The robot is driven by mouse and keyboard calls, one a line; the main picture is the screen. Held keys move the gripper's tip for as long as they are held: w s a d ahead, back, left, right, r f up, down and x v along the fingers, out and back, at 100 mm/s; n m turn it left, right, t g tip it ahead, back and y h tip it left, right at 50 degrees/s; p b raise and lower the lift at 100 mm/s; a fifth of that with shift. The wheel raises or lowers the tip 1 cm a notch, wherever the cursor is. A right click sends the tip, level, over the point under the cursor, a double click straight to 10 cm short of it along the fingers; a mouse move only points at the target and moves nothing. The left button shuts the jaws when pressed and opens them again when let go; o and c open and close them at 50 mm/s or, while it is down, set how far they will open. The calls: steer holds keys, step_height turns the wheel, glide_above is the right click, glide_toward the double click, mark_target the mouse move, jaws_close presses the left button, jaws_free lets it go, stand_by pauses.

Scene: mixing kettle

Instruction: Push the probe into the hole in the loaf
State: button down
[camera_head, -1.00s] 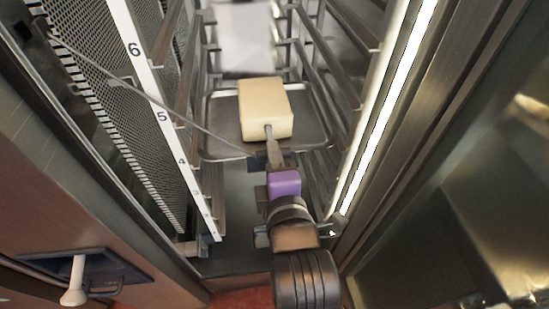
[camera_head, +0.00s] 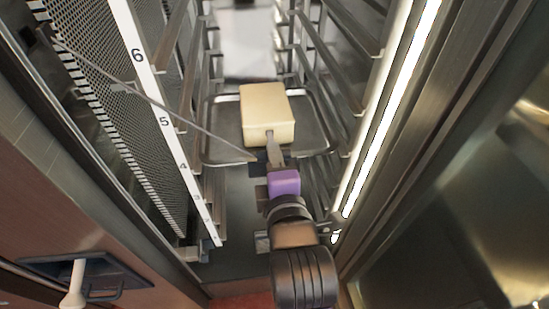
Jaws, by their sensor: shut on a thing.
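The loaf (camera_head: 267,108) is a pale yellow block on a metal tray (camera_head: 226,123) inside a tall rack. A dark hole shows low in its near face. The probe (camera_head: 271,148) is a grey rod pointing at that face, with its tip at or very close to the hole; I cannot tell how deep it is. A thin cable (camera_head: 190,122) runs from the left wall to the probe's back end. My gripper (camera_head: 268,160) is shut on the probe just in front of the loaf, and its fingers hide part of the probe.
Rack rails line both sides, with a numbered white strip (camera_head: 163,120) and perforated panel on the left. A bright light strip (camera_head: 385,115) and metal door frame stand on the right. A door handle (camera_head: 76,283) is at lower left.

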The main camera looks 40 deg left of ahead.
steer(key=shift+w+a, duration=0.35)
steer(key=shift+a, duration=0.05)
